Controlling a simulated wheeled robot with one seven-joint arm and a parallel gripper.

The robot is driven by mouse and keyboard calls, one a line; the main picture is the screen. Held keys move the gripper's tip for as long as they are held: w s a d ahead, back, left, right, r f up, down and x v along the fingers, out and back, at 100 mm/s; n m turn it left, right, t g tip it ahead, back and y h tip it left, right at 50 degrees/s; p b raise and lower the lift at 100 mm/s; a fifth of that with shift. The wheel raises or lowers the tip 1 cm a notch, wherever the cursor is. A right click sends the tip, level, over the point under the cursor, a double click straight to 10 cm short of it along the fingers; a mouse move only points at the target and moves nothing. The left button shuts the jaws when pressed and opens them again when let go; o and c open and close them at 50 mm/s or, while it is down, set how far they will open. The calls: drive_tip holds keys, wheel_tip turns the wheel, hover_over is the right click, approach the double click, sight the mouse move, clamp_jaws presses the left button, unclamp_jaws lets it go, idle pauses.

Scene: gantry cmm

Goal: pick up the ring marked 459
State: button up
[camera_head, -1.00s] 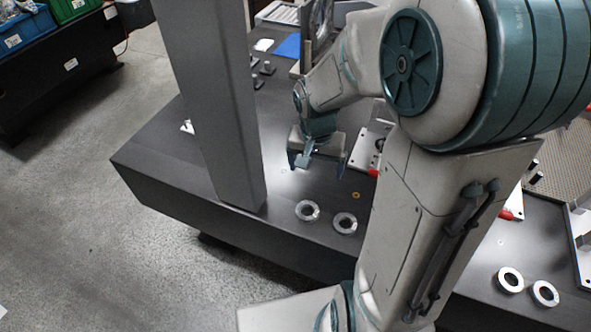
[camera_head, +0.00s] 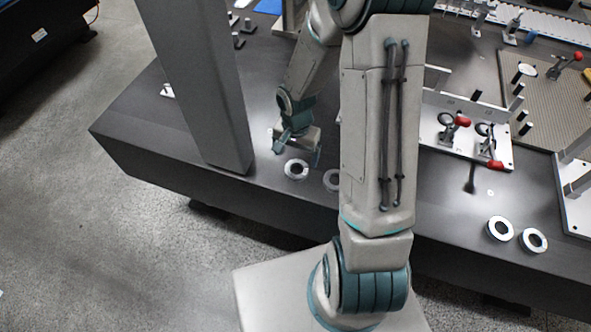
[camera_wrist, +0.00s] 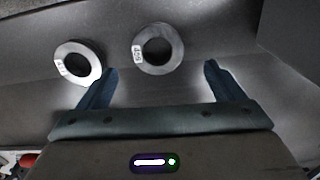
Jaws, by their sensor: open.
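Two flat metal rings lie near the front edge of the dark table. The ring whose small label appears to read 459 (camera_wrist: 157,48) is the right one in the wrist view; by the layout it is the left ring in the head view (camera_head: 297,169). The other ring (camera_wrist: 77,62) has a label I cannot read fully; my arm partly hides it in the head view (camera_head: 332,181). My gripper (camera_head: 298,153) is open and empty, just behind the first ring. In the wrist view, that ring shows beyond the gap between the fingertips (camera_wrist: 160,68), apart from both.
A grey pillar (camera_head: 200,90) stands close to the left of my gripper. Two more rings (camera_head: 499,228) (camera_head: 533,240) lie at the right front. A fixture plate with red-handled clamps (camera_head: 470,136) is right of my arm.

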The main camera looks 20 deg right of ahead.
sight(296, 172)
drive_tip(key=shift+s+f, duration=0.2)
drive_tip(key=shift+f, duration=2.5)
drive_tip(key=c, duration=1.4)
drive_tip(key=shift+o, duration=0.2)
drive_tip(key=shift+r, duration=0.1)
